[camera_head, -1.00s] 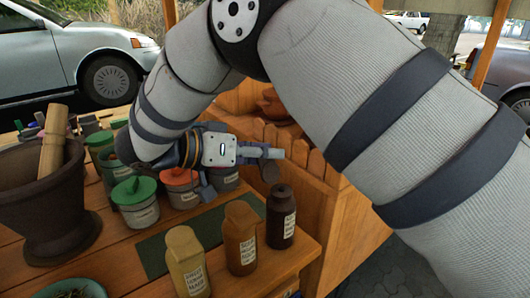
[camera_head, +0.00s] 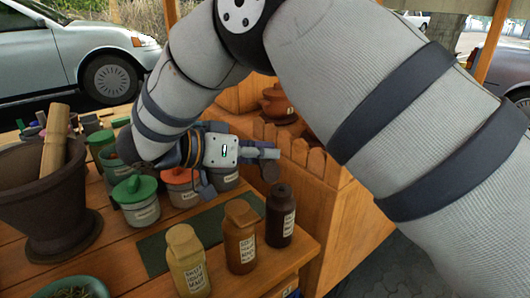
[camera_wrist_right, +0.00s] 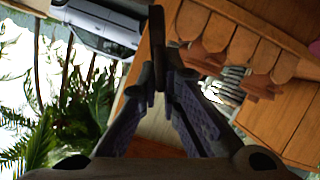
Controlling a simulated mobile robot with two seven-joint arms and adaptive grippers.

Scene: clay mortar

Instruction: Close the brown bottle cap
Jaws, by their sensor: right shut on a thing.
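Three labelled bottles stand upright near the table's front right corner: a yellow one (camera_head: 187,262), a brown one (camera_head: 240,240) and a dark brown one (camera_head: 280,218). My right gripper (camera_head: 268,160) is level above the table, behind and slightly left of the dark brown bottle, apart from it. It is shut on a small dark round piece (camera_head: 270,173), which looks like a cap. In the right wrist view the fingers (camera_wrist_right: 158,75) close on this dark piece (camera_wrist_right: 157,50), seen edge-on. I cannot tell how the tops of the brown bottles are closed. My left gripper is not in view.
Lidded jars, one green-topped (camera_head: 135,187) and one orange-topped (camera_head: 182,178), stand left of the gripper. A dark mortar (camera_head: 45,205) with a pestle is at far left. A green mat (camera_head: 152,255) lies behind the bottles. A wooden fence-like edge (camera_head: 300,155) is at right.

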